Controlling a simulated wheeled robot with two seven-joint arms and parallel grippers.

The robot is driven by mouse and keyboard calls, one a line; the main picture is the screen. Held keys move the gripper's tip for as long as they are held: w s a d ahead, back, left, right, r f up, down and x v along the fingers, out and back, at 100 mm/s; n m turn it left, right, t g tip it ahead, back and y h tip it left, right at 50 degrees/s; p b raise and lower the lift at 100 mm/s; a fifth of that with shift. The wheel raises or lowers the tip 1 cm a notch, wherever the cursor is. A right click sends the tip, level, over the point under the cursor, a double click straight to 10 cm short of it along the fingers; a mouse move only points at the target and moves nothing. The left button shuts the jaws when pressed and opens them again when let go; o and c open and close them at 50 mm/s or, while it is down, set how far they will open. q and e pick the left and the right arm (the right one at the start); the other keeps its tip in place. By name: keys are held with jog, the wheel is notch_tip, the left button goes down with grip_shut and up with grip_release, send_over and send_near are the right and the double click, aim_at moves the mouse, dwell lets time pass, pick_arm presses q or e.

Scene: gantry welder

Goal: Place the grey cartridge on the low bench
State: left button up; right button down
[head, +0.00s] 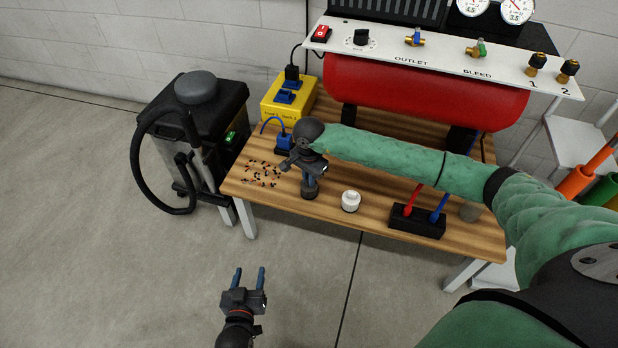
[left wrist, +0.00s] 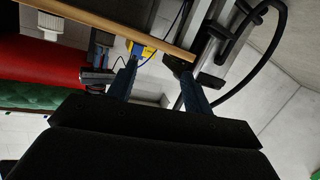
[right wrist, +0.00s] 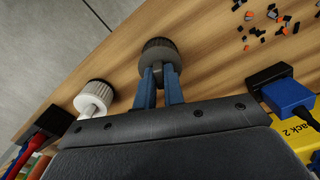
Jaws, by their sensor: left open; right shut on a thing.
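The grey cartridge (head: 309,192), with a dark ribbed cap (right wrist: 160,49), is upright between the fingers of my right gripper (head: 309,179). The right gripper is shut on it and points down over the front part of the wooden low bench (head: 275,194). The cartridge's base is at or very near the bench top; I cannot tell whether it touches. My fingers and wrist hide part of it. My left gripper (head: 249,270) is open and empty, over the floor in front of the bench. Its spread fingers also show in the left wrist view (left wrist: 156,66).
A white cartridge (head: 350,202) stands to the right of the grey one. Further right is a black holder (head: 417,221) with red and blue handles. Small scattered pieces (head: 263,173) and a blue plug (head: 285,143) lie left. A red tank (head: 420,92) stands behind.

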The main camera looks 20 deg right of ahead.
jog(key=c, duration=1.5)
grip_release()
